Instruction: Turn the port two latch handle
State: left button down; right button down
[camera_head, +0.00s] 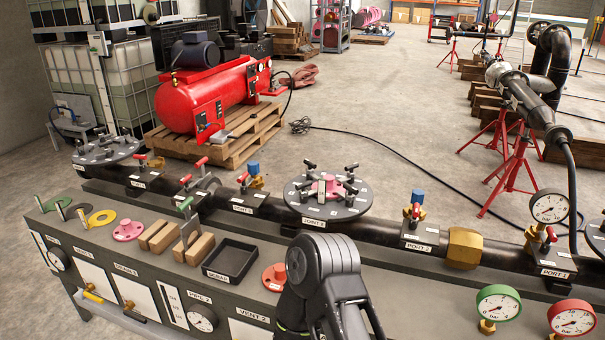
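The port two valve (414,210) stands on top of the dark pipe, right of centre. It has a blue cap, a red lever handle and a brass-coloured body. Its label, PORT 2 (418,246), is on the pipe block below it. The finer latch parts are too small to make out. A black, ribbed part of one of my arms rises from the bottom edge, left of and nearer than the valve, and clear of it. No gripper fingertips show clearly. I see nothing touching the valve.
The joint flange (322,197) with several clamps lies left of the valve. A brass coupling (464,247) and a gauge (549,207) stand to its right. A black tray (230,261), wooden blocks and coloured rings sit on the bench. A red compressor (208,98) stands behind.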

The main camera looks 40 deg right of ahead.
aim_at(416, 212)
jog(key=z, duration=1.9)
jog(key=i+l, duration=0.2)
jog(key=l, duration=0.15)
jog(key=i+l, duration=0.15)
jog(key=l, duration=0.15)
jog(key=i+l, duration=0.2)
jog(key=l, duration=0.15)
jog(key=i+l, duration=0.2)
jog(key=l, duration=0.15)
jog(key=u, duration=1.75)
